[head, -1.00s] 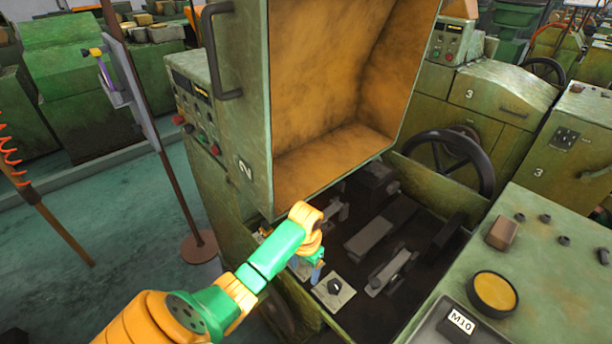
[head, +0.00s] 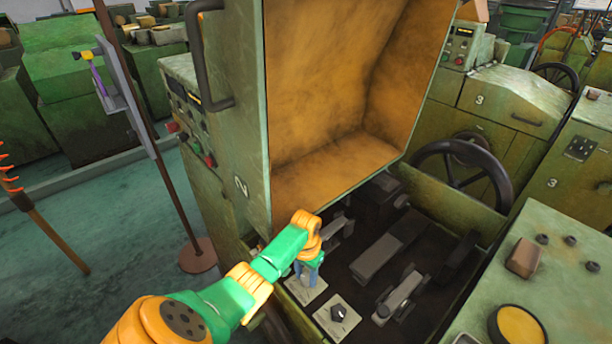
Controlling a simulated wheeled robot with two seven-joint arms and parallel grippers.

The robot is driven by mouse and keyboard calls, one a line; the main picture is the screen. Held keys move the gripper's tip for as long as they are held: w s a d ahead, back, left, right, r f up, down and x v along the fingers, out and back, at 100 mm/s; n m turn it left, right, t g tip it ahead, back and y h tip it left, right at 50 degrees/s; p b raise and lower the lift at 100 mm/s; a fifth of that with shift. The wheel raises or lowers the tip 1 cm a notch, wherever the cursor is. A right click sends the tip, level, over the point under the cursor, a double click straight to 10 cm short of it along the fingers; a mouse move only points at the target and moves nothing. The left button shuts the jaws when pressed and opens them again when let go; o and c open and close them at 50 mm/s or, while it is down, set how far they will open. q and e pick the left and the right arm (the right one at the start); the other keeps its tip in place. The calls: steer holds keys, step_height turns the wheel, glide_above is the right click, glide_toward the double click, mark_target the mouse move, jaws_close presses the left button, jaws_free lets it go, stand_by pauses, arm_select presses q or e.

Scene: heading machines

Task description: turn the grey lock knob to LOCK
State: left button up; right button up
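Two small pale plates lie inside the open machine, near its front edge. The right plate (head: 325,323) carries a black knob (head: 338,313). The left plate (head: 302,298) lies beneath my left gripper (head: 306,275), which points down over it. A grey knob cannot be made out; anything on the middle of the left plate is hidden by the gripper. The fingers are too small and overlapped to tell whether they are open, shut or touching something. The plate lettering cannot be read. My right gripper is not in view.
The raised cover (head: 335,165) of machine 2 stands open above my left arm. A black handwheel (head: 463,165) is behind the pit at right. A green panel (head: 560,290) with a yellow button (head: 518,328) stands at the right. Dark levers and blocks fill the pit.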

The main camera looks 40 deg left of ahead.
arm_select(q)
steer(key=shift+d+r, duration=0.1)
jaws_close()
